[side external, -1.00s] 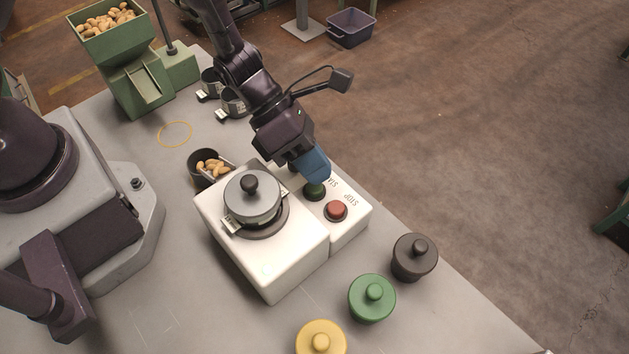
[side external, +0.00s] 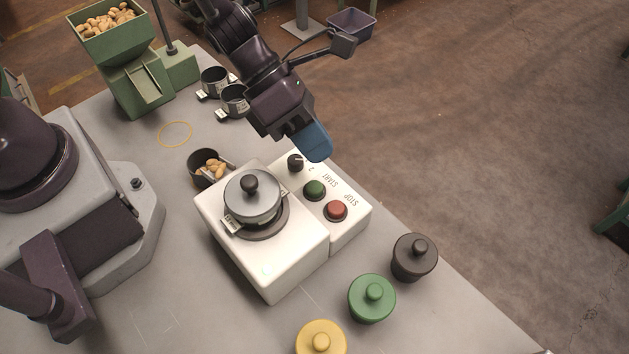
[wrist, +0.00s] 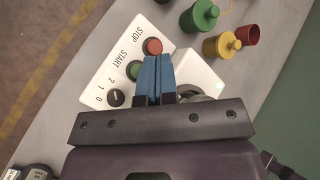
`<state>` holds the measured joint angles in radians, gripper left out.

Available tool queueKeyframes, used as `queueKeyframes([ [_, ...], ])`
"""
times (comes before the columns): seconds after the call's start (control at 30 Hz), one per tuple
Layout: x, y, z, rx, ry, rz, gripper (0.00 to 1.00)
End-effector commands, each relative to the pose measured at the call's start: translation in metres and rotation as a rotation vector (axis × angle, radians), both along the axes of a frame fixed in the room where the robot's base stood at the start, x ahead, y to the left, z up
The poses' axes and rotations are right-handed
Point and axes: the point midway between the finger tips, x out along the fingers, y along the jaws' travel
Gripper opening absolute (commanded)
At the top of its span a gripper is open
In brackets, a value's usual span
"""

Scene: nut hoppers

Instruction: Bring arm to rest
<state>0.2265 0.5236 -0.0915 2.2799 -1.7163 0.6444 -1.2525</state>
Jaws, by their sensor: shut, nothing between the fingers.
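My gripper (side external: 318,148) is shut, its blue fingers together with nothing between them. In the side view it hangs above the far end of the white machine's control panel (side external: 345,232), apart from it. The panel carries a black knob (side external: 295,162), a green START button (side external: 314,189) and a red STOP button (side external: 336,210), all uncovered. The wrist view shows the closed fingers (wrist: 155,68) in front of the panel, partly over the green button (wrist: 134,70), with the red button (wrist: 152,46) above them.
A lidded metal pot (side external: 252,197) sits on the machine (side external: 270,272). A dark cup of nuts (side external: 203,168) stands beside it. Black (side external: 414,260), green (side external: 371,300) and yellow (side external: 320,338) lidded pots stand to the right. A green nut hopper (side external: 130,60) and metal cups (side external: 234,101) are at the back.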

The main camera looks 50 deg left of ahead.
Motion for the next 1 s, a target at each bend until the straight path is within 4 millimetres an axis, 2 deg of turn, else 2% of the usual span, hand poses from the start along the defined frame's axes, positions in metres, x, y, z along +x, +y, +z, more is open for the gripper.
queueKeyframes([
  [0.3,0.0,0.0,0.0,0.002,-0.011,-0.01,0.0],
  [0.4,-0.004,-0.001,0.0,0.013,-0.08,-0.111,0.0],
  [0.5,-0.026,0.002,0.0,0.047,-0.225,-0.409,0.0],
  [0.67,-0.05,0.025,0.034,0.11,-0.575,-0.934,0.0],
  [0.8,-0.068,0.063,0.072,0.222,-0.884,-1.404,0.0],
  [1.0,-0.085,0.129,0.12,0.475,-1.135,-1.978,0.0],
])
